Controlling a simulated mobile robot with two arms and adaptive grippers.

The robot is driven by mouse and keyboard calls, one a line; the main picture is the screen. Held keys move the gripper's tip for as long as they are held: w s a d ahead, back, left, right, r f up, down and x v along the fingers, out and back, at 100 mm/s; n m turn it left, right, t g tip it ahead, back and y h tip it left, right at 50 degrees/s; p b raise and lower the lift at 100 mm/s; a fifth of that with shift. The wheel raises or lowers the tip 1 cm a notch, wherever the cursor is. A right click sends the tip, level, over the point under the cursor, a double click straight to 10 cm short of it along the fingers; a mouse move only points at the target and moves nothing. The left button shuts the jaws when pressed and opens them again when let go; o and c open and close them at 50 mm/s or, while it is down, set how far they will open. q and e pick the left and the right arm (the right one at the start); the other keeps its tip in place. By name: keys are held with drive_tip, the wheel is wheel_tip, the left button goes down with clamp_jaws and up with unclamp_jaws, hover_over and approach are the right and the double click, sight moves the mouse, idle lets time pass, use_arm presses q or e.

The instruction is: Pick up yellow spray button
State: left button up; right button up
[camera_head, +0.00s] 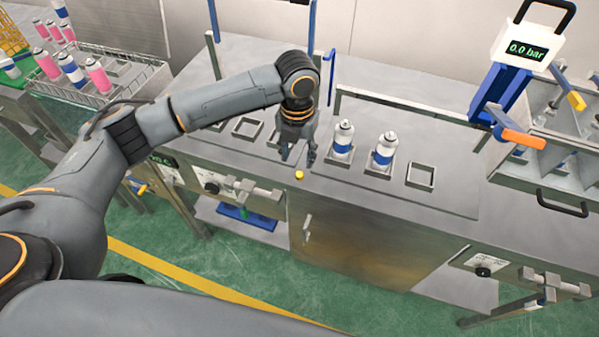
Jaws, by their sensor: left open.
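A small yellow spray button (299,175) lies on the steel worktop (428,205) near its front edge. My left gripper (298,158) is above the worktop, pointing down with its fingers apart and nothing seen between them. The fingertips are just above and behind the button in the camera_head view, apart from it as far as I can tell. My right gripper is not in the picture.
Two white-and-blue cans (384,150) stand in square holders right of the gripper; an empty holder (421,175) is further right. A wire rack (100,90) with pink and blue cans stands at left. A 0.0 bar gauge (527,50) hangs at right.

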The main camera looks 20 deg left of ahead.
sight(299, 175)
use_arm(q)
drive_tip(key=shift+f, duration=0.65)
drive_tip(key=f+p, duration=0.1)
drive_tip(key=f, duration=0.3)
drive_tip(key=shift+s+d+f+p, duration=0.1)
drive_tip(key=shift+d+f+p, duration=0.1)
drive_tip(key=shift+p, duration=0.2)
drive_tip(key=shift+f, duration=0.4)
drive_tip(key=c, duration=0.7)
